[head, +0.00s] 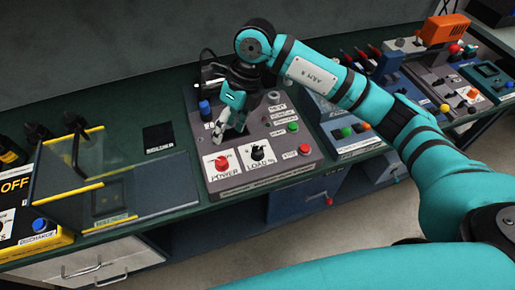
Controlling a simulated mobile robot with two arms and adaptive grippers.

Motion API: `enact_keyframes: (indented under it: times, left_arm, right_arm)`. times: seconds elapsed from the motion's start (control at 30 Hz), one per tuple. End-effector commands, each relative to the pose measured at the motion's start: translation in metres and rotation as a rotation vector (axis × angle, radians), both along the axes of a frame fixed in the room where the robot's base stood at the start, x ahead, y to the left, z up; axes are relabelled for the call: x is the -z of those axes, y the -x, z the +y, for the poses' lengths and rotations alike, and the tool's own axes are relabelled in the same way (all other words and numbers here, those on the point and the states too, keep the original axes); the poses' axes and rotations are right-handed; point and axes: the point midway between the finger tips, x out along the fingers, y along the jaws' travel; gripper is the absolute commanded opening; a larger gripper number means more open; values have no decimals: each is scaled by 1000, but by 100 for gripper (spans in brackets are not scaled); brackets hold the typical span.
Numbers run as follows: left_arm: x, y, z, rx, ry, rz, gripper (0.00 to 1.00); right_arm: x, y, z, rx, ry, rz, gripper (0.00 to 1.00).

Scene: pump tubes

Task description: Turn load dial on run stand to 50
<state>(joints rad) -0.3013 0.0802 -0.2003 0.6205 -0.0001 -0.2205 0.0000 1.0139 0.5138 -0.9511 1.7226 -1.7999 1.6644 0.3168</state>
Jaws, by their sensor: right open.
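The run stand (208,188) is a grey console in the middle of the bench. Its load dial (258,152) is a black knob on a white plate marked LOAD %, near the front edge. The dial's exact reading is too small to tell. A red POWER knob (221,163) sits to its left. My right gripper (230,133) is open above the console, behind and left of the load dial, apart from it. Its fingers point down toward the panel. My left gripper is out of view.
Green (293,127) and red (304,149) buttons sit right of the dial. A blue knob (205,106) stands at the console's left. A glass-sided guard with yellow edges (120,216) stands left. Another console (347,140) is close on the right.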

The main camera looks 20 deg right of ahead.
Motion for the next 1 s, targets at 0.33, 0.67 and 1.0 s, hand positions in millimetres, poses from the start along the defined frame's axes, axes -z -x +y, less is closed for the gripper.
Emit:
enact_keyframes:
  times: [0.33,0.67,1.0]
  left_arm:
    - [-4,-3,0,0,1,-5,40]
    - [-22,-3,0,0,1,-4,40]
    - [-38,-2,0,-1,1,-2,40]
  right_arm:
    - [-7,-25,-81,87,349,-28,57]
    - [54,-23,-80,84,344,-24,57]
    - [126,-23,-79,83,342,-26,57]
